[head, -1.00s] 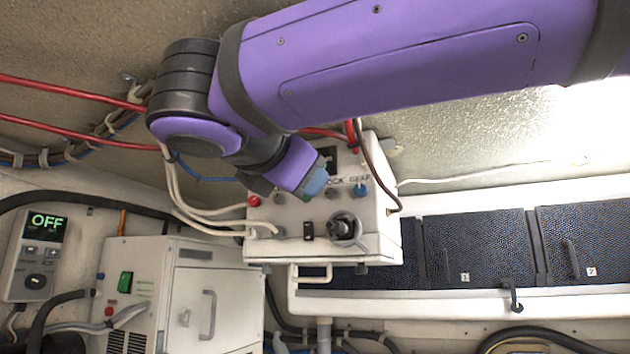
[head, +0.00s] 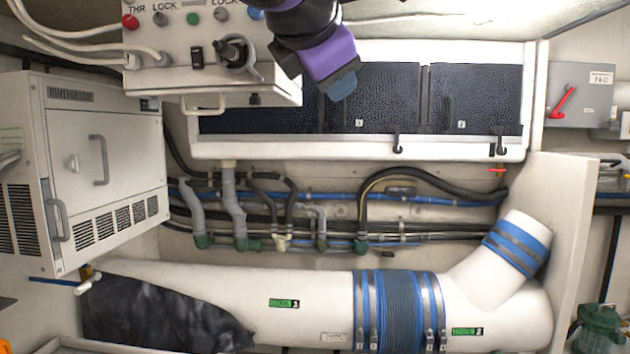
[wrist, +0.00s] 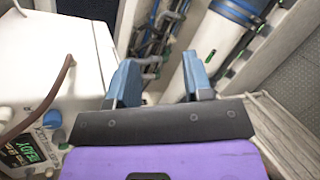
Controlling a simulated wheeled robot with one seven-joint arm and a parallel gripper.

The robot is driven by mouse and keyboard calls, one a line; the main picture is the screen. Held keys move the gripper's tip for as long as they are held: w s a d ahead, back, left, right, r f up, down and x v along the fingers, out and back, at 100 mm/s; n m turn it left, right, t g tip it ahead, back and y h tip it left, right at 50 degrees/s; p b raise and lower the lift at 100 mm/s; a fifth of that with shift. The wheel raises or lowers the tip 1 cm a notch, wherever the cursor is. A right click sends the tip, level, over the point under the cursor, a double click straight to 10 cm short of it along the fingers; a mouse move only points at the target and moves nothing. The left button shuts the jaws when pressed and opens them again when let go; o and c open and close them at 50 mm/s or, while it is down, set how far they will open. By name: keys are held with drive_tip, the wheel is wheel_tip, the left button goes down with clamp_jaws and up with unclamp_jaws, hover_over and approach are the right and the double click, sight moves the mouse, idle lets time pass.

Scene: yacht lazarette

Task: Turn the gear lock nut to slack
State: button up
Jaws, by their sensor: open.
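The white control box (head: 225,80) is at the upper left of the head view, cut by the top edge. My gripper (head: 343,86) hangs right of the box, apart from the knobs. In the wrist view its blue fingers (wrist: 160,78) are spread and empty; the box (wrist: 50,65) is at the left.
A black lever (head: 232,50) and a handle (head: 204,104) stick out from the box. Dark-fronted lockers (head: 372,95) lie behind my gripper. A white cabinet (head: 105,165) stands at left. Pipes and a large white duct (head: 310,300) run below. Open space lies before the lockers.

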drive_tip(key=s+d+f+m+g, duration=0.25)
drive_tip(key=d+f+m, duration=0.3)
drive_tip(key=d, duration=0.45)
drive_tip(key=s+d+f+m+g, duration=0.1)
drive_tip(key=d+f+m+g, duration=0.25)
drive_tip(key=d+f, duration=0.45)
drive_tip(key=s+d+f+m+g+y, duration=0.1)
drive_tip(key=s+d+f+m+y, duration=0.3)
drive_tip(key=s+d+f+m, duration=0.6)
wheel_tip(320, 180, down, 3)
drive_tip(key=m, duration=0.2)
drive_tip(key=shift+s+d+f+m+g, duration=0.2)
drive_tip(key=shift+s+d+m+g, duration=0.15)
drive_tip(key=shift+d+m+g, duration=0.05)
